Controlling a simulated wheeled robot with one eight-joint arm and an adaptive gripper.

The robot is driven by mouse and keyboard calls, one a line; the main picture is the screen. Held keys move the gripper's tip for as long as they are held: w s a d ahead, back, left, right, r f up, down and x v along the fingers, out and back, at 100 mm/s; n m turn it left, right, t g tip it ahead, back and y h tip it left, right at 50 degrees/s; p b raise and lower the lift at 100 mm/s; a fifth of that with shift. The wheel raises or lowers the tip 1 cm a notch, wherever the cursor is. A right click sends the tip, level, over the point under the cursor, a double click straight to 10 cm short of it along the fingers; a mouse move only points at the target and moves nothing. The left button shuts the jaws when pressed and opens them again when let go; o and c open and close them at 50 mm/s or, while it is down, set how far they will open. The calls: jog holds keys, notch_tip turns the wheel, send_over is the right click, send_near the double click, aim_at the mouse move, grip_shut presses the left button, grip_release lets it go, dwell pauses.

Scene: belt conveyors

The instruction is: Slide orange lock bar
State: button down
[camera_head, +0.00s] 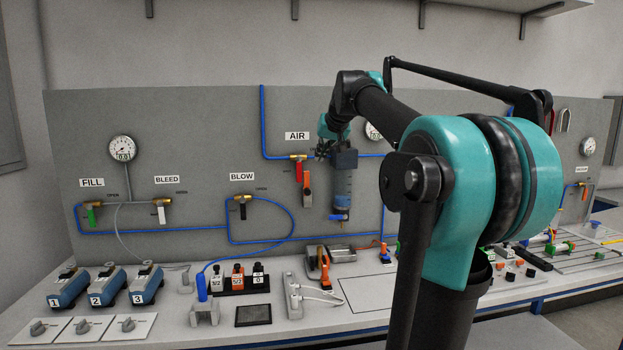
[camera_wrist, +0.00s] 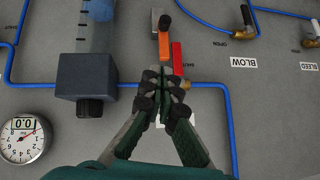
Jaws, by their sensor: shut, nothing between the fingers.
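The orange lock bar (camera_head: 307,181) hangs on the panel below the AIR label, beside a red handle (camera_head: 299,173). In the wrist view the orange bar (camera_wrist: 164,32) is at the top centre, with a pale grey piece beside it and the red handle (camera_wrist: 177,58) close by. My gripper (camera_wrist: 162,88) is shut and empty, its black fingertips together just below the red handle in that view. In the head view my gripper (camera_head: 324,148) is at the panel, right of the brass valve (camera_head: 300,157). Whether it touches anything cannot be told.
A dark block with a clear cylinder (camera_head: 343,180) hangs right of the valve, close to my gripper. Blue air tubes (camera_head: 263,120) run along the panel. A round gauge (camera_wrist: 24,138) is nearby. The bench below holds several fixtures; my arm hides part of it.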

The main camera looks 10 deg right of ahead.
send_over(308, 188)
jog(key=s+d, duration=0.1)
jog(key=s, duration=0.2)
notch_tip(308, 188, down, 7)
jog(key=f, duration=0.3)
jog(key=shift+a, duration=0.2)
jog(key=shift+a+f, duration=0.1)
jog(key=shift+f, duration=0.3)
notch_tip(308, 188, down, 7)
jog(key=shift+r, duration=0.2)
jog(key=shift+s, duration=0.15)
